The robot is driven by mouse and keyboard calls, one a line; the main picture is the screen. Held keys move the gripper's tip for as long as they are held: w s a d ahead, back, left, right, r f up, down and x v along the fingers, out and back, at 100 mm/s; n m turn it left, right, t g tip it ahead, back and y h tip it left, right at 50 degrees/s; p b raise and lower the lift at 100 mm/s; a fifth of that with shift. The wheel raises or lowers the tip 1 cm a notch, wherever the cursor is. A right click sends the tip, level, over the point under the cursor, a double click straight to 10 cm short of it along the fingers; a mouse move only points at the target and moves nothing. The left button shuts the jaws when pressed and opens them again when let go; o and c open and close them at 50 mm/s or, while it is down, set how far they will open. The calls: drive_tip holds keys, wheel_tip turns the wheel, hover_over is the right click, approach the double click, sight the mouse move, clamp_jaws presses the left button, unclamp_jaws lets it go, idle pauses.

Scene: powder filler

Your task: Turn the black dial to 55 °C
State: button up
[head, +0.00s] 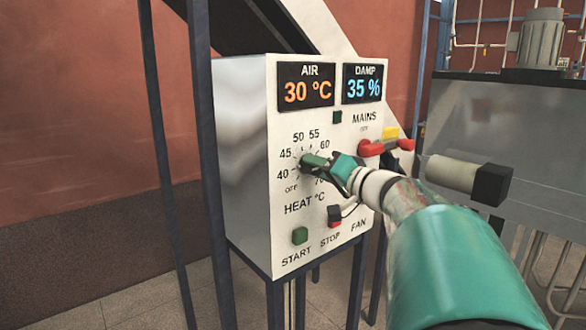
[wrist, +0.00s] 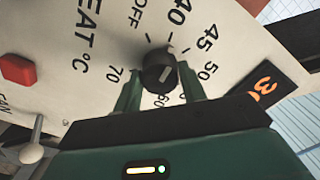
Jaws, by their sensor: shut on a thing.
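The black dial (wrist: 158,75) sits in a ring of heat marks on a pale control panel (head: 285,220). My gripper (wrist: 160,82) is shut on the dial, with one green finger on each side of it in the wrist view. The dial has a short white mark on its face; I cannot tell exactly which number it points to. The 55 mark is hidden in the wrist view but shows in the head view. In the head view my gripper (head: 318,166) covers most of the dial. The AIR display (head: 306,86) reads 30 °C.
The DAMP display (head: 362,84) reads 35 %. A red and yellow MAINS switch (head: 388,140) is right of my gripper. Below are a green START button (head: 300,235), a red STOP button (wrist: 17,70) and a metal FAN toggle (wrist: 32,150). A dark post stands left of the panel.

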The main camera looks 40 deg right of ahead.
drive_tip(key=m, duration=2.2)
idle(0.4)
drive_tip(key=o, duration=1)
drive_tip(key=shift+c, duration=0.2)
drive_tip(key=shift+s, duration=0.15)
drive_tip(key=s, duration=1.3)
drive_tip(key=shift+s+d, duration=0.2)
drive_tip(key=shift+s, duration=0.1)
